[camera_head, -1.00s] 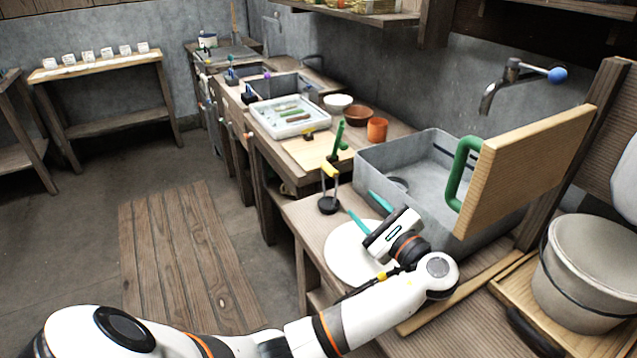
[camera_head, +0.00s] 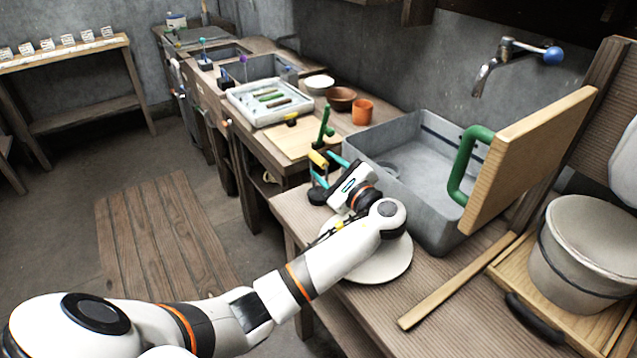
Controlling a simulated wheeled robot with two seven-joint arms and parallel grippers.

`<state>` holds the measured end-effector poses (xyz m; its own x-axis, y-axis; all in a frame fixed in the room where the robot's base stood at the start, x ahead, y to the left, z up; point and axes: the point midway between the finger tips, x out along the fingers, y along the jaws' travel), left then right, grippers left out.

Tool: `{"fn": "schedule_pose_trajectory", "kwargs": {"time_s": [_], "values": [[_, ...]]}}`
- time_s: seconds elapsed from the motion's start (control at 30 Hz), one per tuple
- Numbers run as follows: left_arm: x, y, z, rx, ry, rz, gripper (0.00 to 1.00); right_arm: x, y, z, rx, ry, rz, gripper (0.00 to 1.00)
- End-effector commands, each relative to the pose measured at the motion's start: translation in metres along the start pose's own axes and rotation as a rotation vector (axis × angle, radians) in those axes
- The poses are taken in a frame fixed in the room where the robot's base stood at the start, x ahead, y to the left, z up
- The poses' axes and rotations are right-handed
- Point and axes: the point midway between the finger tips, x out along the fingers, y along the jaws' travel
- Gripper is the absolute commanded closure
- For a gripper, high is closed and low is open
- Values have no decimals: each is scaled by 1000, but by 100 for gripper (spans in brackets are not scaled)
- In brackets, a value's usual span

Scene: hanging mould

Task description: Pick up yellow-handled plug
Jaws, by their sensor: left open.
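The yellow-handled plug (camera_head: 317,158) stands upright on the wooden counter by the near left corner of the grey sink, its yellow grip above a round black base. My left gripper (camera_head: 328,169) is open, its two teal fingertips pointing at the plug's upper part from the right. The fingertips are at or very near the plug, one lower and in front of its stem, one to the right of the grip. I cannot tell whether they touch it. The gripper body hides some of the counter beside the plug. My right gripper is not in view.
A white round plate (camera_head: 388,262) lies under my left forearm. A grey sink (camera_head: 400,150) is to the right, with a wooden board with green handle (camera_head: 520,150) raised over its right side. A green upright tool (camera_head: 323,128) stands behind the plug. A bucket (camera_head: 588,260) is at right.

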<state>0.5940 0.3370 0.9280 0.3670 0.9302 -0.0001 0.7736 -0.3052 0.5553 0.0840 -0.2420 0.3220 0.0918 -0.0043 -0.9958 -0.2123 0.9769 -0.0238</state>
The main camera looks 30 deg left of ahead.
Motion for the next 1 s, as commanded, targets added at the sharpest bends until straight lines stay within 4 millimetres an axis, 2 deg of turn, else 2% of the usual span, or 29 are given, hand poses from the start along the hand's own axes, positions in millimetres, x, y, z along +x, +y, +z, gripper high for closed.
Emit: {"fn": "schedule_pose_trajectory", "kwargs": {"time_s": [0.1, 0.2, 0.5, 0.8, 1.0], "values": [[20, 3, 3, 2, 4, -1, 55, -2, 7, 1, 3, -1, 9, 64], [32, 2, 3, 1, 2, 0, 55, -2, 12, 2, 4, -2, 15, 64], [37, 2, 4, 0, 0, 0, 55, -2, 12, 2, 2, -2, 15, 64], [37, 2, 4, 0, 0, 0, 100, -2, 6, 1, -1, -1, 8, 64], [37, 2, 3, 0, 0, 0, 100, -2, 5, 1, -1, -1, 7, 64]]}}
